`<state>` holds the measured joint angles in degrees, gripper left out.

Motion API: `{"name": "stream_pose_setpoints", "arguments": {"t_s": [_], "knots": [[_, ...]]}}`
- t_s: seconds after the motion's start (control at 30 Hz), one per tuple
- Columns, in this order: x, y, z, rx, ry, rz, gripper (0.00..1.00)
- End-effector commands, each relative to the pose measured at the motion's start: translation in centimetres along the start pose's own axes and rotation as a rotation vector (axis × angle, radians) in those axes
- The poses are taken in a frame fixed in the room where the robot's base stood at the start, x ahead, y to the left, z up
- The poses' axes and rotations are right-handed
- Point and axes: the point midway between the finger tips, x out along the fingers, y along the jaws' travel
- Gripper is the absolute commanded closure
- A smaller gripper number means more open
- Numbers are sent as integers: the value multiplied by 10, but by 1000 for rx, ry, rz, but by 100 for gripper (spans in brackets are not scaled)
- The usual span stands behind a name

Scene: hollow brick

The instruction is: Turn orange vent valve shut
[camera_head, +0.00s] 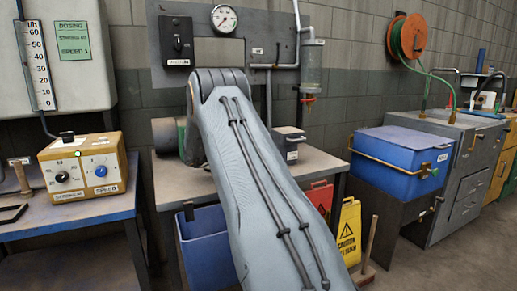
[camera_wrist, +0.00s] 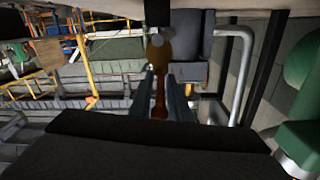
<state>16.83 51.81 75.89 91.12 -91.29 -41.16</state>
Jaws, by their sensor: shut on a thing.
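In the wrist view, my gripper (camera_wrist: 162,100) has its two dark fingers closed around an orange-brown handle (camera_wrist: 159,90), which looks like the orange vent valve. A rounded yellowish end (camera_wrist: 158,48) of it shows beyond the fingertips. The handle lies between the fingers, along their length. How far it is turned I cannot tell. In the head view, my own grey arm hides the gripper and the valve it holds.
A clear cylinder with a small orange-red fitting (camera_head: 308,99) hangs on the wall. In the wrist view, a grey bent pipe (camera_wrist: 243,70) and green body (camera_wrist: 303,90) lie right of the gripper.

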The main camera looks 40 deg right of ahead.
Motion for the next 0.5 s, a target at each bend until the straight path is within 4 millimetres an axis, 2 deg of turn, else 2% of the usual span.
{"name": "stream_pose_setpoints", "arguments": {"t_s": [0.33,0.37,0.4,0.5], "knots": [[3,-1,-3,4,3,1,100],[3,-1,-3,4,3,1,80],[2,-1,-3,4,3,1,74],[-1,-2,-2,3,2,-3,72]]}}
